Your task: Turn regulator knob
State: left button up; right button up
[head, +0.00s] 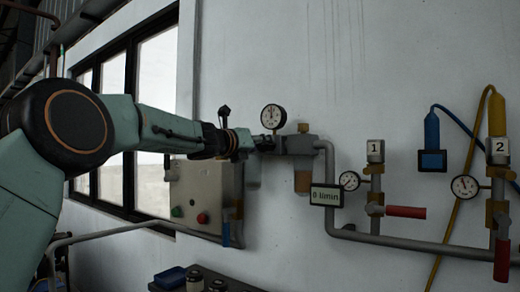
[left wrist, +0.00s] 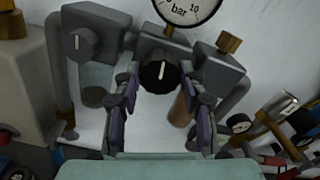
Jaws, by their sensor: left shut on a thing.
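The black regulator knob (left wrist: 158,75) with a white pointer line is on the front of the grey regulator body (head: 299,144), under a round pressure gauge (head: 273,117). The pointer line stands about upright in the left wrist view. My left gripper (head: 262,144) reaches the regulator from the left. In the left wrist view my left gripper (left wrist: 159,80) has one finger on each side of the knob and is shut on it. In the head view the gripper hides the knob. My right gripper is not in view.
A grey box (head: 200,190) with green and red buttons is below my left arm. A display (head: 326,196) reads 0 l/min. Pipes with valves labelled 1 (head: 375,151) and 2 (head: 498,150), red handles and gauges run to the right. Another grey knob (left wrist: 82,43) sits left of the regulator.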

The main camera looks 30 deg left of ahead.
pick_arm(q)
jog(key=shift+m, duration=0.8)
jog(key=shift+b, duration=0.3)
jog(key=o, duration=1.1)
jog(key=shift+s+a, duration=0.15)
jog(key=shift+s, duration=1.1)
jog(key=shift+s+a, duration=0.2)
jog(key=shift+s, duration=1)
jog(key=shift+s+a, duration=0.15)
jog(key=shift+s, duration=1.1)
jog(key=shift+f, duration=0.1)
